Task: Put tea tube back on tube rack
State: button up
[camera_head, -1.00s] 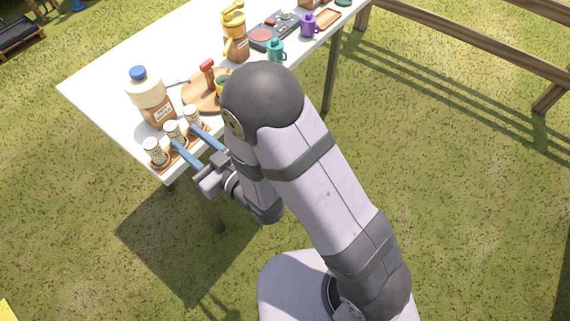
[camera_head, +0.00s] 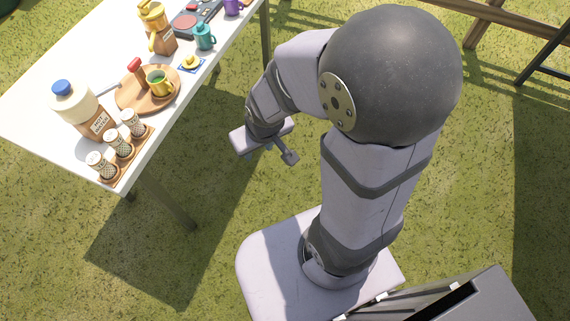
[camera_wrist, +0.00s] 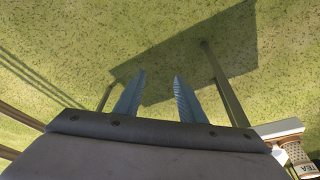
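Three patterned tubes with pale caps, a front one (camera_head: 102,166), a middle one (camera_head: 118,144) and a back one (camera_head: 133,124), stand upright in the wooden tube rack (camera_head: 120,178) at the table's near corner. A tube labelled TEA (camera_wrist: 299,154) shows at the lower right edge in the wrist view; I cannot tell which of the three it is. My gripper (camera_head: 275,152) is off the table, over the grass to the right of the rack. In the wrist view its two blue fingers (camera_wrist: 158,85) are apart with nothing between them.
A teal mug (camera_head: 204,37) stands near the white table's (camera_head: 38,98) right edge. Grass between table and arm is clear.

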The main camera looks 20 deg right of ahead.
jog(key=s+d+r+m+g, duration=0.1)
jog(key=s+d+r+g, duration=0.1)
jog(key=s, duration=0.6)
jog(key=shift+s+d+r+g, duration=0.15)
jog(key=shift+s+d+g, duration=0.1)
jog(key=shift+d+g, duration=0.5)
notch_tip(320, 180, up, 12)
jog(key=p, duration=1.2)
jog(key=shift+r, duration=0.25)
